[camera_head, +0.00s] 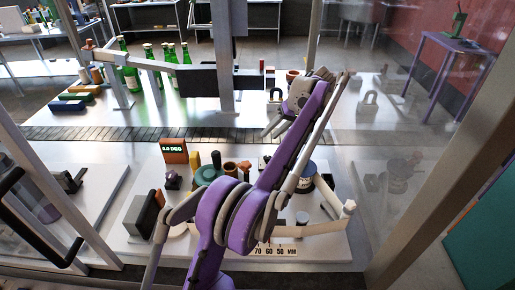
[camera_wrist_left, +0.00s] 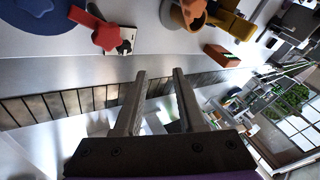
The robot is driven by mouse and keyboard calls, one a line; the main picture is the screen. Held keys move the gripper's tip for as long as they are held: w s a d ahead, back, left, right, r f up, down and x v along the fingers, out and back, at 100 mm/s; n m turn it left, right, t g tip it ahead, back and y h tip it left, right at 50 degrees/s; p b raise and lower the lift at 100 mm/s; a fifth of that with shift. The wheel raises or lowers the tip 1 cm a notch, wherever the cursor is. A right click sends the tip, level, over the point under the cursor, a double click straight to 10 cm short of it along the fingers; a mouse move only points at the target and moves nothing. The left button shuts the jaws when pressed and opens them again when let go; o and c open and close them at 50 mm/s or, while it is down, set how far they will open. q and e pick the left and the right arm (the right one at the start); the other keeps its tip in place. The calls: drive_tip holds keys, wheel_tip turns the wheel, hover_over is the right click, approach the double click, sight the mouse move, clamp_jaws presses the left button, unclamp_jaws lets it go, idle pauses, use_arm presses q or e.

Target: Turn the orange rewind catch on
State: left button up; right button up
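I cannot tell for certain which part is the orange rewind catch. In the left wrist view an orange-brown ring-shaped part (camera_wrist_left: 190,14) stands at the top, and a red star-shaped knob (camera_wrist_left: 106,37) sits beside a blue disc (camera_wrist_left: 38,14). In the head view brown-orange round parts (camera_head: 230,168) stand on the white base plate (camera_head: 322,247), partly behind my arm. My left gripper (camera_head: 271,129) is beyond these parts, above the table near the slatted strip. In the left wrist view its fingers (camera_wrist_left: 158,88) are apart, with nothing held. My right gripper is not in view.
Green bottles (camera_head: 170,60) and a dark horizontal bar on a post stand behind the slatted strip (camera_head: 100,135). A clear panel and frame post (camera_head: 440,190) bound the right side.

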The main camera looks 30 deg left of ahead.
use_arm(q)
drive_tip(key=o, duration=0.4)
drive_tip(key=s+m+h, duration=0.1)
drive_tip(key=m, duration=0.1)
drive_tip(key=s+a+r+m+h, duration=0.1)
drive_tip(key=s+m, duration=0.1)
drive_tip(key=s+a+m, duration=0.1)
drive_tip(key=m, duration=0.1)
drive_tip(key=shift+s+a+r+m+h, duration=0.2)
drive_tip(key=shift+s+r+m+h, duration=0.1)
drive_tip(key=shift+s+h, duration=0.1)
drive_tip(key=s+r+m+t+h, duration=0.2)
drive_tip(key=s+r+m+h, duration=0.3)
drive_tip(key=m, duration=0.7)
drive_tip(key=shift+m+y, duration=0.3)
drive_tip(key=shift+y, duration=0.2)
drive_tip(key=f, duration=0.3)
drive_tip(key=f+b, duration=0.1)
drive_tip(key=f, duration=0.6)
drive_tip(key=shift+s+a+f+b, duration=0.15)
drive_tip(key=shift+s+a+b, duration=0.2)
drive_tip(key=shift+s+b, duration=0.05)
drive_tip(key=shift+f, duration=0.75)
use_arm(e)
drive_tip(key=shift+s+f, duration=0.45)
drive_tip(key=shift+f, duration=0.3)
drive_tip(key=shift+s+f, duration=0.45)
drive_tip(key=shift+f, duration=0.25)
use_arm(q)
drive_tip(key=shift+c, duration=0.2)
